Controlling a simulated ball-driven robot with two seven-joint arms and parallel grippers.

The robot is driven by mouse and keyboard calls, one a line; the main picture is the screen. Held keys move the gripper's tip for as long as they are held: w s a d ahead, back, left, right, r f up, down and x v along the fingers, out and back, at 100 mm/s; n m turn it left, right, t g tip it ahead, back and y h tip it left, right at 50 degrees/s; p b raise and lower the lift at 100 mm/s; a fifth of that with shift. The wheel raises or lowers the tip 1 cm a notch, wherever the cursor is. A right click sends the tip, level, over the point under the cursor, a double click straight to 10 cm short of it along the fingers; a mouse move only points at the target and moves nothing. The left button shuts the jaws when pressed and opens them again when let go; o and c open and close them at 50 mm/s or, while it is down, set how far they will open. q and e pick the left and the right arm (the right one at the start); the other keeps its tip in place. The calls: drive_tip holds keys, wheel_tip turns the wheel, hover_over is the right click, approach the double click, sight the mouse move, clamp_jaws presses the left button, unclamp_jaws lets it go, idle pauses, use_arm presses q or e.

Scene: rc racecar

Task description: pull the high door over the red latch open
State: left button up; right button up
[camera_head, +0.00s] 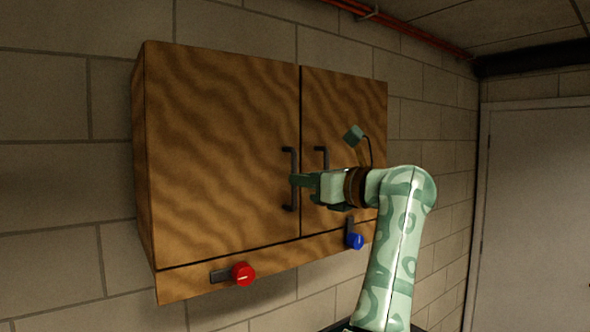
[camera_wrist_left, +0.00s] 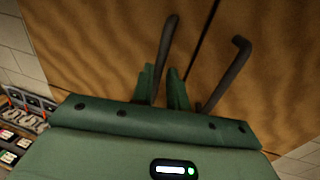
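The wooden wall cabinet has a left door (camera_head: 220,150) above the red latch (camera_head: 243,273). This door looks closed. Its dark vertical handle (camera_head: 290,200) is near its right edge. The red latch has a round red knob on a dark bar lying sideways to the left. My left gripper (camera_head: 298,181) is at the middle of this handle. In the left wrist view, the handle (camera_wrist_left: 168,38) runs between the two close-set green fingers (camera_wrist_left: 161,82), which look shut on it. My right gripper is in neither view.
The right door (camera_head: 348,110) also looks closed, with its own dark handle (camera_head: 321,158). A blue latch (camera_head: 355,241) with an upright bar sits below it. In the left wrist view, a rack of small items (camera_wrist_left: 22,118) shows at the left edge.

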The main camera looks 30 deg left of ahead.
sight(294, 207)
use_arm(q)
drive_tip(key=a, duration=0.3)
drive_tip(key=shift+w+a+p, duration=0.15)
drive_tip(key=shift+w+p, duration=0.05)
drive_tip(key=shift+p, duration=0.15)
drive_tip(key=shift+c, duration=1.2)
clamp_jaws()
